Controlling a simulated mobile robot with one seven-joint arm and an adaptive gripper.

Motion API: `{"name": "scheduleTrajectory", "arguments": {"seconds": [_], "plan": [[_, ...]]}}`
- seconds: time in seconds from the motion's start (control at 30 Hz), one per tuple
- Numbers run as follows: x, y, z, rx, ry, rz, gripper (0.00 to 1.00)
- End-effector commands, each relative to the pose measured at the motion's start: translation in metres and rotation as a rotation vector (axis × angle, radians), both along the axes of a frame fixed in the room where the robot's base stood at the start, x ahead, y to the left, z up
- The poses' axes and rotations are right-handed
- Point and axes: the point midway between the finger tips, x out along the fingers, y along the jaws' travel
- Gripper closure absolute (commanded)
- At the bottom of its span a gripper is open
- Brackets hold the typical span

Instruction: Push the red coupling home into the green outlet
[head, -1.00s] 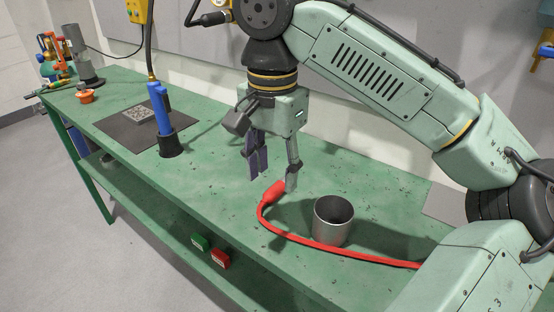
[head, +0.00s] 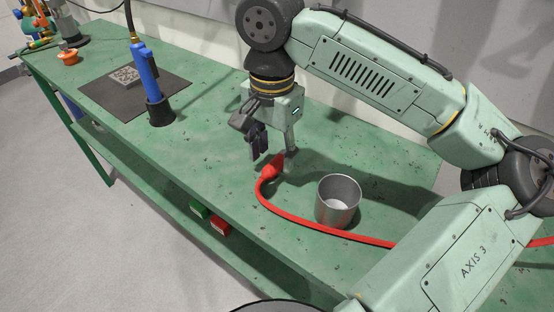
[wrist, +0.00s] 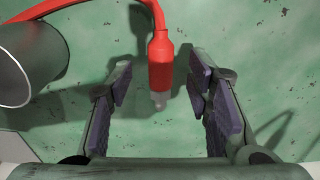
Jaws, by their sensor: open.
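The red coupling (head: 272,168) lies on the green bench, at the end of a red hose. In the wrist view the coupling (wrist: 160,65) points towards my gripper, with a pale metal tip. My gripper (head: 274,155) is open above it. In the wrist view the coupling shows between the two spread fingers (wrist: 160,90), and neither finger is closed on it. A green block (head: 199,210), which may be the green outlet, sits at the bench's front side. Its opening cannot be made out.
A metal cup (head: 338,203) stands just right of the coupling, beside the hose (head: 310,224). A red block (head: 219,226) is next to the green one. A blue-handled tool (head: 147,75) stands in a black holder at left. The bench front is mostly clear.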

Motion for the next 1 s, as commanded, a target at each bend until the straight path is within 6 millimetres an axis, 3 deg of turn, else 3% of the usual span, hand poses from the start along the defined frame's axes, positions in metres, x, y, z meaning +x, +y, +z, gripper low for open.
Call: {"name": "scheduleTrajectory", "arguments": {"seconds": [0.2, 0.43, 1.0], "plan": [[0.000, 0.000, -0.024, -0.001, 0.001, 0.001, 0.54], [0.000, 0.001, -0.026, 0.001, -0.001, 0.000, 0.54], [0.000, 0.000, -0.026, -0.001, -0.001, 0.001, 0.92]]}}
